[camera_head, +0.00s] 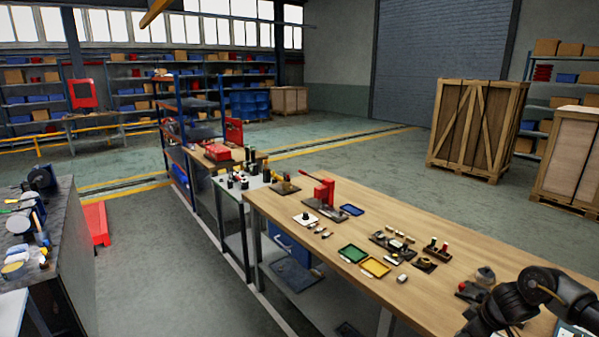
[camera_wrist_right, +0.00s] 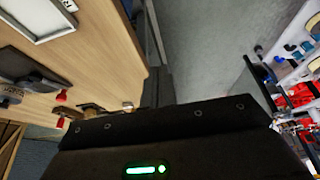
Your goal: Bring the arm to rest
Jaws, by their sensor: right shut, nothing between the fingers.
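My right arm (camera_head: 530,298) comes in at the bottom right of the head view, its black links bent over the near right end of the wooden bench (camera_head: 462,237). In the right wrist view, the dark body of my right gripper (camera_wrist_right: 165,115) fills the lower part, with a lit green light on it. It is shut and holds nothing. The bench top (camera_wrist_right: 110,55) shows beyond it, tilted in the picture. My left arm and gripper are not in view.
On the bench are a red press (camera_head: 322,190), a green tray (camera_head: 352,254), a yellow tray (camera_head: 376,267) and a blue tray (camera_head: 351,210). Small parts lie by my right arm. A grey bench (camera_head: 72,225) stands left, with open floor (camera_head: 160,250) between. Wooden crates (camera_head: 475,130) stand behind.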

